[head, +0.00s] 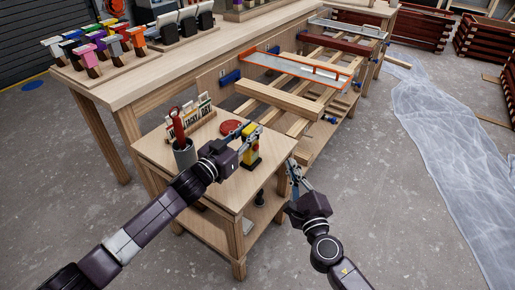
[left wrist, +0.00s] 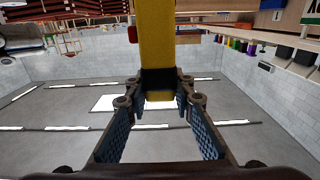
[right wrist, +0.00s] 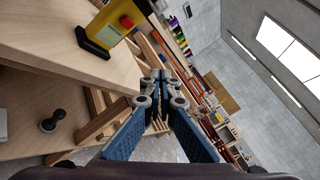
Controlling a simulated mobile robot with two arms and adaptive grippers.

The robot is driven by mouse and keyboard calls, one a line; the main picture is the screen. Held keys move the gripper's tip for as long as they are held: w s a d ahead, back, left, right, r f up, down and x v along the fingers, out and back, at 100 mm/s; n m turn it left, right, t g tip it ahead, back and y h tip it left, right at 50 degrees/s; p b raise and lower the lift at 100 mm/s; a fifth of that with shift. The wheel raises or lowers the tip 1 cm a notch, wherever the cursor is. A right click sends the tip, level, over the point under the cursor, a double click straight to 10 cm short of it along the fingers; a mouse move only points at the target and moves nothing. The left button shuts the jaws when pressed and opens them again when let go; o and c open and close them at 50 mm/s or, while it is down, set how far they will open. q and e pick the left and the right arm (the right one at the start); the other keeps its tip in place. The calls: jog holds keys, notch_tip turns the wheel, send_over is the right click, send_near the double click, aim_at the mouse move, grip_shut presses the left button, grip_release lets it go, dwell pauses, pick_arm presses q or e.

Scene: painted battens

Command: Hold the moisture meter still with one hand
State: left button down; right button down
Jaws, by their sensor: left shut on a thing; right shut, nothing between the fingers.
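The moisture meter (head: 252,149) is yellow with a black base and a red button. It stands upright on the small wooden side table (head: 222,178). My left gripper (head: 246,134) is shut on its upper part; in the left wrist view the yellow body (left wrist: 155,40) rises between the fingers (left wrist: 158,92). In the right wrist view the meter (right wrist: 113,25) shows its red button and black foot at upper left. My right gripper (head: 292,167) is shut and empty, beside the table's right edge, apart from the meter. Its fingers also show in the right wrist view (right wrist: 163,80).
On the side table are a grey cup (head: 185,153) with a red-handled tool, a lettered card stand (head: 203,110) and a red disc (head: 230,126). A dark knobbed object (right wrist: 52,121) sits on the lower shelf. Battens (head: 280,100) lie behind. Plastic sheeting (head: 435,130) covers floor at right.

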aim_at(256, 148)
jog(key=shift+s+d+r+h, duration=0.15)
jog(key=shift+s+h, duration=0.05)
jog(key=shift+h, duration=0.1)
jog(key=shift+w+a, duration=0.85)
jog(key=shift+a, duration=0.35)
jog(key=shift+w+a, duration=0.9)
jog(key=shift+a, duration=0.3)
jog(key=shift+w+a, duration=0.85)
jog(key=shift+a, duration=0.35)
jog(key=shift+w+a, duration=0.25)
jog(key=shift+a, duration=0.05)
jog(key=shift+w+a, duration=0.25)
jog(key=shift+a, duration=0.15)
jog(key=shift+s+d, duration=0.5)
jog(key=shift+d, duration=0.2)
